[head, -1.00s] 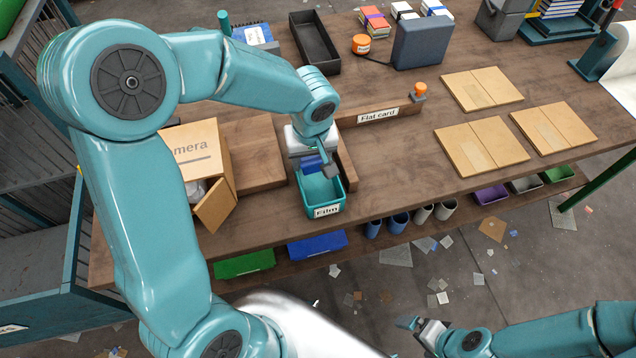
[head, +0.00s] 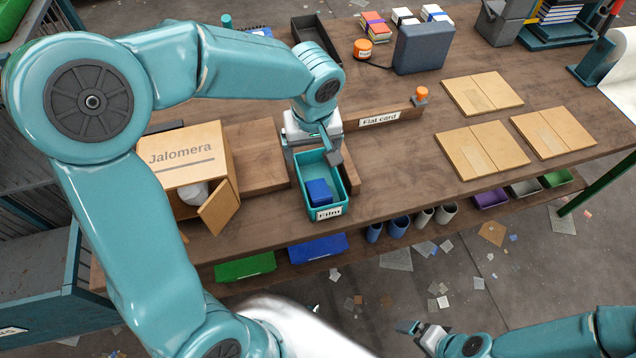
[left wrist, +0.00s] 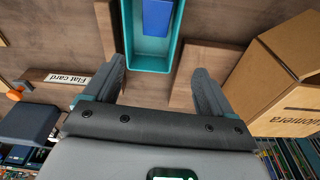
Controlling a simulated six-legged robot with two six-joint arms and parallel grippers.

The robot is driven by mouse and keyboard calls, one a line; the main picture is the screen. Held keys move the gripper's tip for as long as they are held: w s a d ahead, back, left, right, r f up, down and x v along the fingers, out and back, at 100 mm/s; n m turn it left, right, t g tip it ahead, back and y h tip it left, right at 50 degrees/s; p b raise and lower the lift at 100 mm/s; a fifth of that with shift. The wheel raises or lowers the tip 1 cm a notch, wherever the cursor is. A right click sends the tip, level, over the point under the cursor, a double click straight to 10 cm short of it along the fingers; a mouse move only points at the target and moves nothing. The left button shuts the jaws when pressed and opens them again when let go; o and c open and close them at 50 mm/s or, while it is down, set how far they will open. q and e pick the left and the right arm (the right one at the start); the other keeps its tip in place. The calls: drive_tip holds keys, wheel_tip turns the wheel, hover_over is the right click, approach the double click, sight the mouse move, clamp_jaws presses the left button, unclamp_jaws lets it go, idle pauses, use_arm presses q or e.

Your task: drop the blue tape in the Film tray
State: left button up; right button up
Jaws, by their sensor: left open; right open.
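The blue tape (head: 319,192) lies inside the teal Film tray (head: 343,186), near its labelled front end. In the left wrist view the tape (left wrist: 157,18) shows as a blue block within the tray (left wrist: 150,60). My left gripper (head: 325,158) is above the back end of the tray, open and apart from the tape. In the left wrist view its two fingers (left wrist: 160,85) are spread with nothing between them. My right gripper (head: 420,330) is at the bottom of the head view, away from the bench, open and empty.
An open cardboard box (head: 190,158) stands left of the tray. The Flat card divider (head: 380,119) is to its right. Flat cartons (head: 482,92) lie on the right of the bench. A dark blue case (head: 421,48) stands behind. The bench right of the tray is clear.

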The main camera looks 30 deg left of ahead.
use_arm(q)
wheel_tip(320, 180, up, 11)
drive_tip(key=s+d, duration=0.1)
drive_tip(key=shift+f, duration=0.15)
drive_tip(key=shift+s, duration=0.2)
drive_tip(key=shift+d, duration=0.1)
